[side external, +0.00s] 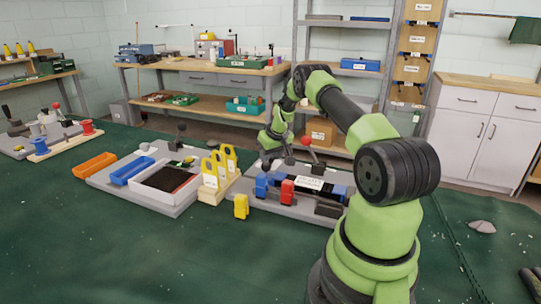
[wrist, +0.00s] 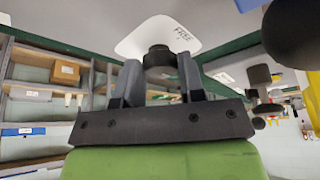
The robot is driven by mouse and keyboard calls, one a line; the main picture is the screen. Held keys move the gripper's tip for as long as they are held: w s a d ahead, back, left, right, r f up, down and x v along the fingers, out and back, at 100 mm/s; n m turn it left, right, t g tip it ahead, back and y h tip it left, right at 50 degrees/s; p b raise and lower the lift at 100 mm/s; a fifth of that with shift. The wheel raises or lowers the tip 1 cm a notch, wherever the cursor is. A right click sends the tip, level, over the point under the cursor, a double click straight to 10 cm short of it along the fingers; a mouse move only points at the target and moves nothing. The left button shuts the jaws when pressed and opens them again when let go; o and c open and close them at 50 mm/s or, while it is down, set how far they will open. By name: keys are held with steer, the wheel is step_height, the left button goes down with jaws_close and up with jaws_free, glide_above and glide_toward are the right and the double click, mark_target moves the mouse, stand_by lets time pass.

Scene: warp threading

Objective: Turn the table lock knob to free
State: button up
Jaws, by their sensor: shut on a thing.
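The lock knob (wrist: 158,56) is a dark round knob between my gripper's fingers in the wrist view. My gripper (wrist: 157,78) is shut on it, one finger on each side. A white plate (wrist: 133,42) lies behind the knob, with a label reading FREE (wrist: 182,33) on it. The knob's pointing direction cannot be made out. In the side external view my gripper (side external: 270,160) reaches down at the back of a grey fixture board (side external: 275,203); the knob is too small or hidden to tell there.
A red ball-topped lever (side external: 305,141) stands just right of my gripper. Blue and red blocks (side external: 287,191) sit on the same board. Yellow tags on a wooden stand (side external: 212,193) and a grey tray board (side external: 165,204) are to the left. Green floor cloth in front is mostly clear.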

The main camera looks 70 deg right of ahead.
steer(key=shift+n, duration=0.3)
steer(key=shift+d+n+t+y, duration=0.15)
steer(key=shift+n+y, duration=0.4)
steer(key=shift+n, duration=0.65)
steer(key=shift+d+n+t+y, duration=0.1)
steer(key=shift+n+t+y, duration=0.15)
steer(key=shift+n+y, duration=0.65)
steer(key=shift+n+h, duration=0.25)
steer(key=shift+n, duration=0.35)
steer(key=o, duration=0.9)
steer(key=shift+r, duration=0.1)
steer(key=v, duration=0.9)
steer(key=shift+s+r, duration=0.2)
steer(key=shift+r, duration=0.15)
